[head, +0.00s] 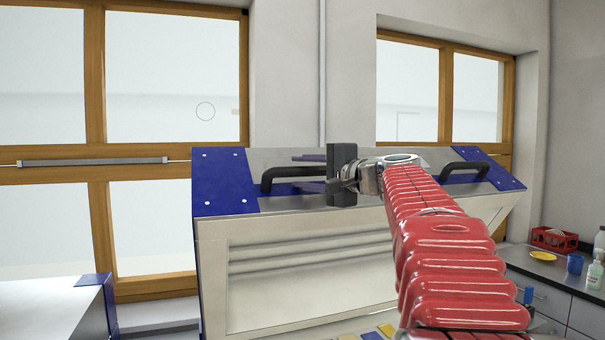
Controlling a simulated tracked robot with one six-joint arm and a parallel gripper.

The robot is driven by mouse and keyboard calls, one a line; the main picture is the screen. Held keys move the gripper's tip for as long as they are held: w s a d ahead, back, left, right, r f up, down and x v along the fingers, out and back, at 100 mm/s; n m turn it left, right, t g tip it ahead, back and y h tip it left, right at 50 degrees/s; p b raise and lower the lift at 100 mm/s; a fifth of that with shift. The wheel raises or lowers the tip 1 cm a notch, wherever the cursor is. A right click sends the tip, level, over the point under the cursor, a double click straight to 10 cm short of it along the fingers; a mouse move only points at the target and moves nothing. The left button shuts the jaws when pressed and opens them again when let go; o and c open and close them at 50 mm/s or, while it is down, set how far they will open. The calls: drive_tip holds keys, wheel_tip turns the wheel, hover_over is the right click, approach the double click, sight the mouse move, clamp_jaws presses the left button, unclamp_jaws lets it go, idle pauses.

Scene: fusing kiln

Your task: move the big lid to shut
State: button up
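The big lid (350,222) is raised and tilted, its pale framed underside facing me, with blue end panels and a metal front edge. Two black handles sit on that edge, a left handle (283,173) and a right handle (462,168). My gripper (306,172) is at the right part of the left handle. Its two fingers show above and below the handle bar, apart, with gaps to the bar, so it looks open. The gripper's dark body hides the handle's right end. The kiln's lower body is mostly out of view below.
A grey and blue cabinet (55,305) stands at the lower left. At the right, a counter (530,268) holds a red crate (553,239), a yellow plate (543,256), a blue cup (575,263) and a bottle (594,274). Wood-framed windows are behind the lid.

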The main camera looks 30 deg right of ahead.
drive_tip(key=shift+c, duration=0.4)
clamp_jaws()
drive_tip(key=shift+f, duration=0.1)
